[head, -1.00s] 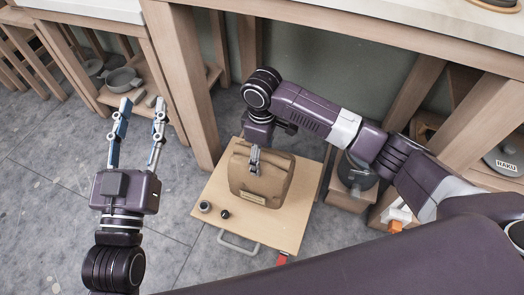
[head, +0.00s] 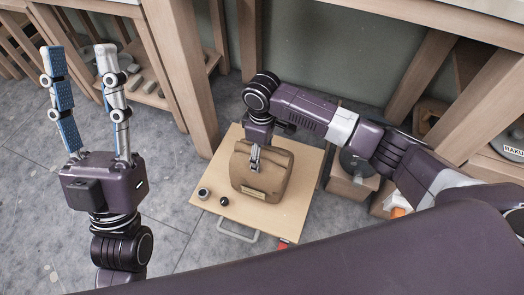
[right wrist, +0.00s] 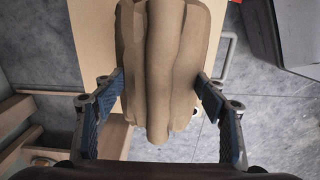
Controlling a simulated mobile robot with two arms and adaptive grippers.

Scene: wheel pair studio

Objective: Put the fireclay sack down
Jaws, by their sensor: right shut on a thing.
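The fireclay sack (head: 262,174) is a brown bag with a pale label on its front, upright over a light wooden board with a handle. My right gripper (head: 255,155) is above it and shut on its top. In the right wrist view the sack (right wrist: 160,70) fills the space between the two blue-padded fingers of the right gripper (right wrist: 160,105). I cannot tell whether the sack's base touches the board. My left gripper (head: 84,75) is open and empty, raised at the left with its fingers pointing up the picture.
The board (head: 225,170) lies low, by the floor, with a bare strip around the sack. Two small round pieces, a grey one (head: 203,193) and a black one (head: 224,200), sit at its left front. Wooden table legs (head: 180,80) stand close behind. Grey floor is free at left.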

